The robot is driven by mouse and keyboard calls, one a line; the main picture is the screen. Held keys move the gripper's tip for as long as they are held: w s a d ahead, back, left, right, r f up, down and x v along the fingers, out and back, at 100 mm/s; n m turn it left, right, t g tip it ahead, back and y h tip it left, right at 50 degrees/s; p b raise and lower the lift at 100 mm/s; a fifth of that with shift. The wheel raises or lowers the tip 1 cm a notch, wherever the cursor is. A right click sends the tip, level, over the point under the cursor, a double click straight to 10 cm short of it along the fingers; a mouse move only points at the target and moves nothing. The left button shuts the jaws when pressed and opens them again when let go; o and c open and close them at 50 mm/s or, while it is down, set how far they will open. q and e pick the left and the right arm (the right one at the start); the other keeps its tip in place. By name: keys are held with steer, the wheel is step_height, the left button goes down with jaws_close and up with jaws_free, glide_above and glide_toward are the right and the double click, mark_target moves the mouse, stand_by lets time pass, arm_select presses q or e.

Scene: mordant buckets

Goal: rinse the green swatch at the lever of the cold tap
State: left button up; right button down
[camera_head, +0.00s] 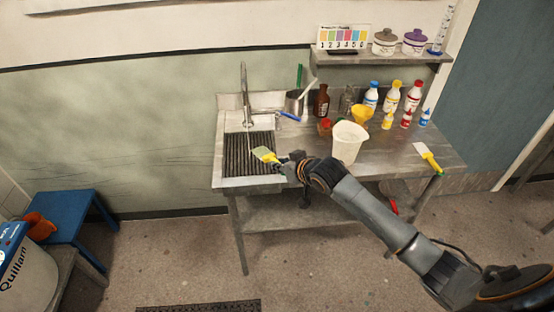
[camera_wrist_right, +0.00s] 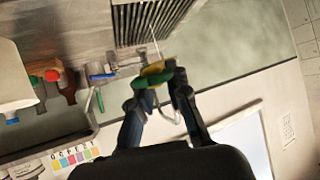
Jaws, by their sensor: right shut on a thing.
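My right gripper (camera_head: 279,161) is over the front right of the sink, shut on a yellow-green swatch (camera_head: 264,154). In the right wrist view the green and yellow piece (camera_wrist_right: 153,77) sits between the fingertips (camera_wrist_right: 158,80). The metal tap (camera_head: 244,90) stands at the back of the sink, behind and left of the gripper. A blue lever-like piece (camera_head: 289,116) lies to its right; I cannot tell whether it is the cold lever. A thin pale line shows under the spout, perhaps water. My left gripper is out of view.
A dark ribbed rack (camera_head: 247,157) covers the sink basin. A white bucket (camera_head: 348,142) stands close right of my gripper, with a yellow funnel (camera_head: 362,113) and several bottles behind. A yellow-handled brush (camera_head: 428,156) lies at the right end of the bench.

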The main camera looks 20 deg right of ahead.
mark_target(268, 152)
steer(key=shift+s+a+f, duration=0.1)
steer(key=shift+a+f, duration=0.1)
steer(key=shift+a, duration=0.2)
steer(key=shift+w+f+b, duration=0.2)
steer(key=shift+w+b, duration=0.3)
steer(key=w+b, duration=0.3)
steer(key=w, duration=0.1)
steer(key=w+b, duration=0.4)
steer(key=w, duration=0.1)
steer(key=shift+d+f, duration=0.1)
steer(key=shift+f, duration=0.1)
steer(key=w+b, duration=0.1)
steer(key=w, duration=0.1)
steer(key=shift+w+r, duration=0.15)
steer(key=shift+w, duration=0.2)
steer(key=shift+w+b, duration=0.45)
steer(key=shift+w, duration=0.35)
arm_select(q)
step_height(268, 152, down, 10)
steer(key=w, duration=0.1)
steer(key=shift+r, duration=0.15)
arm_select(e)
steer(key=shift+r, duration=0.1)
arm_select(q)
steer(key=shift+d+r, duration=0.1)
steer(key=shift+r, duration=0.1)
arm_select(e)
steer(key=shift+d, duration=0.5)
